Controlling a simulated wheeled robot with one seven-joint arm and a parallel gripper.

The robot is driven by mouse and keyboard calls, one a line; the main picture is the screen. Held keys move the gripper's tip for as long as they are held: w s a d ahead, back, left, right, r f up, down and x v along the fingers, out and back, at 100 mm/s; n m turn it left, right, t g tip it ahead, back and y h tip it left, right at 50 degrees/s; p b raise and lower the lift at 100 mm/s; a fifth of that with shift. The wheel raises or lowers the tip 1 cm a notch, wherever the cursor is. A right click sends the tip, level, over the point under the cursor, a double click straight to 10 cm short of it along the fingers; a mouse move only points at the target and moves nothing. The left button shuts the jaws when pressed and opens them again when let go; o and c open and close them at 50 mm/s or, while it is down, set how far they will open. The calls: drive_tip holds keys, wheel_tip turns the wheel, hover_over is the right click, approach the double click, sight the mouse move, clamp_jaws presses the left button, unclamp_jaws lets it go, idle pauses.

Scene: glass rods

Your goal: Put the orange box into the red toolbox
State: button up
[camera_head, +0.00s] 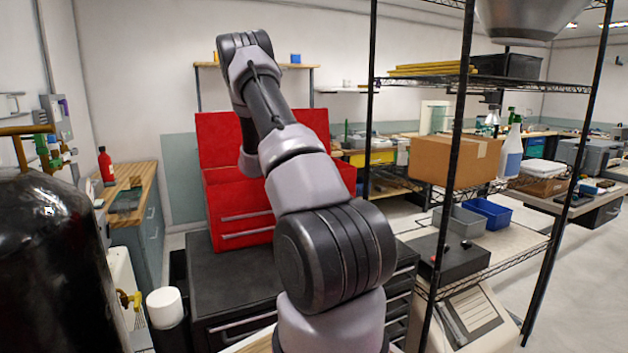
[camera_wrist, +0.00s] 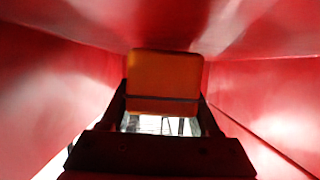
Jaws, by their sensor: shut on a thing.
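The red toolbox (camera_head: 232,206) stands on a black cabinet with its lid (camera_head: 220,140) raised. My arm reaches over it and covers much of its opening in the head view. In the wrist view my gripper (camera_wrist: 163,98) is shut on the orange box (camera_wrist: 165,72), which sits between the two fingers. Red toolbox walls (camera_wrist: 50,85) surround the gripper and box on both sides and beyond. The gripper and the orange box are hidden in the head view. I cannot tell whether the box touches the toolbox floor.
The black cabinet top (camera_head: 225,275) has bare room in front of the toolbox. A wire shelf rack (camera_head: 460,130) with a cardboard box (camera_head: 450,160) stands at right. A dark tank (camera_head: 50,260) is at left, with a white-topped cylinder (camera_head: 165,305) beside it.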

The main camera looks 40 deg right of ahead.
drive_tip(key=shift+s+a+f, duration=0.1)
drive_tip(key=shift+s+f, duration=0.05)
drive_tip(key=shift+f, duration=0.3)
drive_tip(key=shift+s+a+f, duration=0.1)
drive_tip(key=shift+s+f, duration=0.05)
drive_tip(key=shift+f, duration=0.25)
drive_tip(key=o, duration=1.5)
drive_tip(key=shift+o, duration=0.2)
drive_tip(key=r, duration=1.1)
drive_tip(key=shift+w+d+r, duration=0.2)
drive_tip(key=shift+w+r, duration=0.1)
drive_tip(key=shift+r, duration=0.05)
